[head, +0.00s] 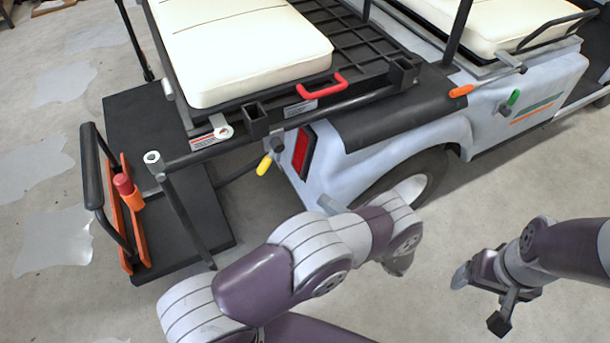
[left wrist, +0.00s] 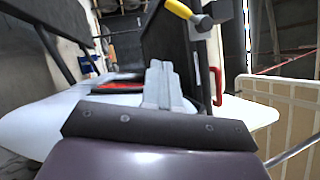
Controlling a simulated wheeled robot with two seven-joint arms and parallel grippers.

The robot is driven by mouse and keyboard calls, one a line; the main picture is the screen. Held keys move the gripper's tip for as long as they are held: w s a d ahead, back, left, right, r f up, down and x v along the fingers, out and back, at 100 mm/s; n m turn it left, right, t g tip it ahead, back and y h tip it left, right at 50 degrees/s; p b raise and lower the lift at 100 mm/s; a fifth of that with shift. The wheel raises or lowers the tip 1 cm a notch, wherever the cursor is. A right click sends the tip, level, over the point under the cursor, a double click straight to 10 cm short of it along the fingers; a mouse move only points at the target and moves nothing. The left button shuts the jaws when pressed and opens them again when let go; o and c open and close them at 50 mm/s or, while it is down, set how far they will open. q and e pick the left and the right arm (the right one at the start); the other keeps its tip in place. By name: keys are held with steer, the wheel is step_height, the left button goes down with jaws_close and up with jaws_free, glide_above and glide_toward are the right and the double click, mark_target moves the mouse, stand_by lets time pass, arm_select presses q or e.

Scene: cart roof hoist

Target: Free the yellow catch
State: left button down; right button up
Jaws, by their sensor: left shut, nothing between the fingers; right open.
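The yellow catch (head: 264,165) is a short yellow-gripped lever on a dark pivot at the cart's rear corner, beside the red tail light (head: 303,151). It points down and slightly left in the head view. In the left wrist view the yellow catch (left wrist: 179,8) is at the top edge, partly cut off. My left gripper (head: 328,204) is shut and empty, right of and below the catch and apart from it; my arm hides much of it. Its closed fingers also show in the left wrist view (left wrist: 160,84). My right gripper (head: 478,300) is open and empty, low at the right.
A red handle (head: 324,86) sits by the cream seat (head: 245,50). A black rear step (head: 195,220) and upright bar are left of the catch. Floor at the lower right is clear.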

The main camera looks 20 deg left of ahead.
arm_select(q)
steer(key=m, duration=0.3)
glide_toward(269, 158)
steer(key=w+a+f, duration=0.4)
steer(key=s+a+r, duration=0.1)
steer(key=a+r, duration=0.1)
steer(key=shift+s+a+r+y+b, duration=0.2)
steer(key=shift+s+a+y+b, duration=0.1)
steer(key=shift+s+b, duration=0.1)
steer(key=shift+s, duration=0.1)
